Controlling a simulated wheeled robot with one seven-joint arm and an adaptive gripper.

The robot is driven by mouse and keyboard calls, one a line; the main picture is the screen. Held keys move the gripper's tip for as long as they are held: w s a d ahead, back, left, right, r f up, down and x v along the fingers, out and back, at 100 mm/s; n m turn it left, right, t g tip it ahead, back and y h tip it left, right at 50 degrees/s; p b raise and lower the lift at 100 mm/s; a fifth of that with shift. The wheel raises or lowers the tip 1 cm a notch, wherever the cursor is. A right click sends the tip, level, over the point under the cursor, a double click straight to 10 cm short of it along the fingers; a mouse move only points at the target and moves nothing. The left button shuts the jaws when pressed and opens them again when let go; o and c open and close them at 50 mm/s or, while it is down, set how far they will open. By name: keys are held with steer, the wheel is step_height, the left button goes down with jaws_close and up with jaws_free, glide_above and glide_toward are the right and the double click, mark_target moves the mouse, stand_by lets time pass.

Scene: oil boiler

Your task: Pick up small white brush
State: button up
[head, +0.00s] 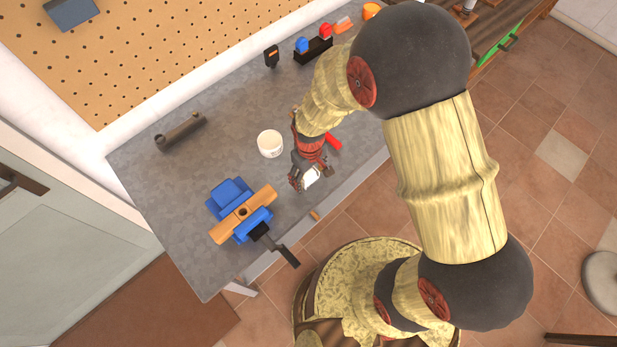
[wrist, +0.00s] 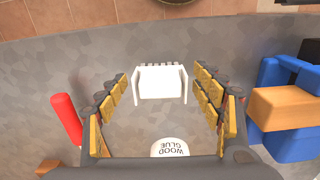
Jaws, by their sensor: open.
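The small white brush (wrist: 161,82) lies on the grey workbench top, with a row of short teeth or bristles along its far edge in the wrist view. My gripper (wrist: 160,98) is open, with its two padded fingers on either side of the brush and visible gaps to both. In the head view, my gripper (head: 300,172) is low over the bench near its front edge, and the white brush (head: 311,177) shows beside the fingers, partly hidden. I cannot tell the exact height of the fingertips above the bench.
A white wood glue tub (head: 270,143) stands close by; its label (wrist: 170,148) shows at the wrist view's bottom. A red-handled tool (wrist: 67,118) lies left of the fingers. A blue vise (head: 232,197) with wooden block stands nearby. A dark pipe (head: 180,132) lies farther back.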

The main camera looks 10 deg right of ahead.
steer(key=shift+c, duration=1.1)
steer(key=c, duration=1.1)
steer(key=shift+o, duration=0.2)
steer(key=shift+r, duration=0.15)
steer(key=shift+r, duration=0.65)
steer(key=s+a+r+p, duration=0.1)
steer(key=s+a+r, duration=0.3)
steer(key=s+r, duration=0.7)
steer(key=shift+s+a+r, duration=0.15)
steer(key=shift+s+r, duration=0.1)
steer(key=shift+s, duration=0.95)
